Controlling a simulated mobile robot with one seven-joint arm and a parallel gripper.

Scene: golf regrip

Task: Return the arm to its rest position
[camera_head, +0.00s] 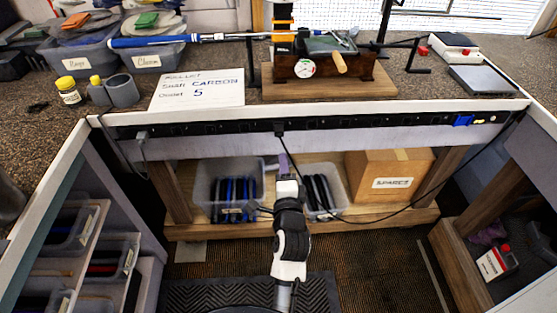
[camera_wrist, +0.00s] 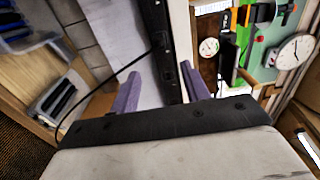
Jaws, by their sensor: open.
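My gripper (camera_head: 284,163) is in front of the workbench, just below the power strip on its front edge, with my arm reaching up from the bottom of the head view. In the wrist view my gripper (camera_wrist: 160,85) shows two purple fingers spread wide apart with nothing between them. Beyond the fingers are the bench's pale front panel and the black power strip (camera_wrist: 157,40). I cannot tell from the head view exactly how far the fingertips are from the panel.
A plug (camera_head: 279,129) sits in the power strip, and its black cable (camera_head: 345,221) hangs in a loop past my arm to the right. Bins and a cardboard box (camera_head: 390,175) fill the low shelf. Side shelves stand left and right. Floor (camera_head: 365,262) beside my arm is clear.

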